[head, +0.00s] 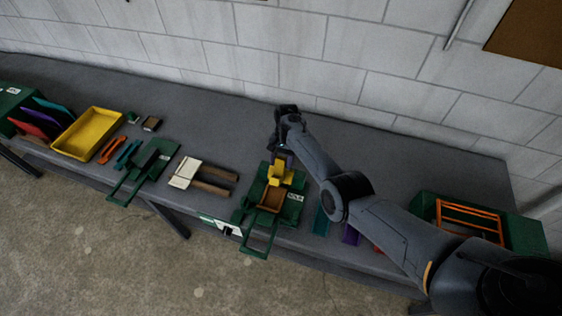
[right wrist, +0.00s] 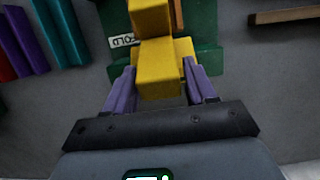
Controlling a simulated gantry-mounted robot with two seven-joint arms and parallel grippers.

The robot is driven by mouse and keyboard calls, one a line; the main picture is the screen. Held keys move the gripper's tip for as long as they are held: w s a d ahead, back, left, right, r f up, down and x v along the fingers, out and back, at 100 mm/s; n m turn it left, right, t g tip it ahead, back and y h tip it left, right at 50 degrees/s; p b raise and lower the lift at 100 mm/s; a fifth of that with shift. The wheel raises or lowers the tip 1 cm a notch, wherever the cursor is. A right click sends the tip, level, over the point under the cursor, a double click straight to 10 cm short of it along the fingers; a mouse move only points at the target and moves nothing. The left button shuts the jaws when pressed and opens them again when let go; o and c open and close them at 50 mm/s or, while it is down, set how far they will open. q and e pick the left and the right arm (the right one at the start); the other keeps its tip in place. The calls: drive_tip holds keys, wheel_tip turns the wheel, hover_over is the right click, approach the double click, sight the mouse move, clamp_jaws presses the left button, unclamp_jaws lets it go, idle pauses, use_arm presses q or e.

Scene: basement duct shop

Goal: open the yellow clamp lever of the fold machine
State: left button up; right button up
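The fold machine (head: 292,208) is a green unit on the bench, with a brown piece on its bed and a green handle frame toward the front edge. Its yellow clamp lever (head: 280,174) is at the back of the machine; it also shows in the right wrist view (right wrist: 160,75). My right gripper (head: 281,152) is over the lever. In the right wrist view its two purple fingers (right wrist: 160,88) stand either side of the lever's near end, with narrow gaps, so it looks open around it. Whether either finger touches is hard to tell. My left gripper is not in view.
A second green machine (head: 145,168), a yellow tray (head: 72,149) and a cream-and-brown piece (head: 186,172) lie to the left. Teal (head: 321,221) and purple (head: 350,234) strips lie right of the machine, by my arm. A green crate with orange frames (head: 525,233) stands far right. A block wall runs behind.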

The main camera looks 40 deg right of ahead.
drive_tip(key=shift+o, duration=0.6)
drive_tip(key=shift+a, duration=0.1)
drive_tip(key=shift+w+r, duration=0.1)
drive_tip(key=shift+r, duration=0.45)
drive_tip(key=v, duration=0.9)
drive_tip(key=shift+d+r+b, duration=0.25)
drive_tip(key=shift+r+b, duration=0.05)
drive_tip(key=shift+b, duration=0.1)
